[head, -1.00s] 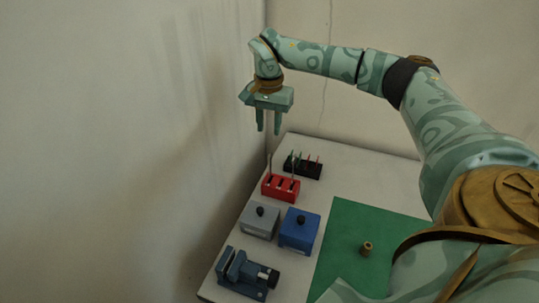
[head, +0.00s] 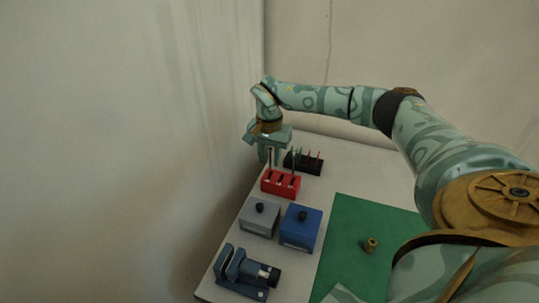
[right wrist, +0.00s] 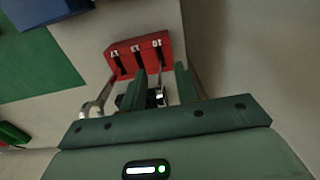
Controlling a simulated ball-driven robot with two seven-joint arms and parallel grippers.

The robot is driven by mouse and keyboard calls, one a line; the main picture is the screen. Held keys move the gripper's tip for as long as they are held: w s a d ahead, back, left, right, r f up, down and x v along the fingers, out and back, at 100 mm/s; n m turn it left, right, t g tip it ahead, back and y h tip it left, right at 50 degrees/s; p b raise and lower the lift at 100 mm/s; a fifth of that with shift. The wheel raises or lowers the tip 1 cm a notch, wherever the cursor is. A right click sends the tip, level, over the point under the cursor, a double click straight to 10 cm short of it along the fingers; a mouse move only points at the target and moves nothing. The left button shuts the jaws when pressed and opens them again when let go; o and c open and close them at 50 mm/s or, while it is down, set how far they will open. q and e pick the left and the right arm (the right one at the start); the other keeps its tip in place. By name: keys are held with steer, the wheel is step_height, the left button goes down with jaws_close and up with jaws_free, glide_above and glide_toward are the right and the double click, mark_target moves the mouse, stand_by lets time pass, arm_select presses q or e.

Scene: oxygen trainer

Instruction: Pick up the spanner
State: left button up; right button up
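A red rack (head: 280,185) with slots stands on the table. In the right wrist view the rack (right wrist: 140,52) holds a silver spanner (right wrist: 157,97) that shows between my fingers, and another silver spanner (right wrist: 98,105) to the left, outside them. My right gripper (head: 270,160) is just above the rack's far left end, pointing down. In the right wrist view the gripper (right wrist: 160,78) is open, its fingers on either side of the first spanner. I cannot tell whether they touch it. My left gripper is not in view.
A grey box (head: 259,218), a blue box (head: 300,230) and a blue vise (head: 243,275) are nearer. A brass fitting (head: 371,245) sits on the green mat (head: 345,225). The wall is close at left.

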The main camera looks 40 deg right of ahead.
jaws_close()
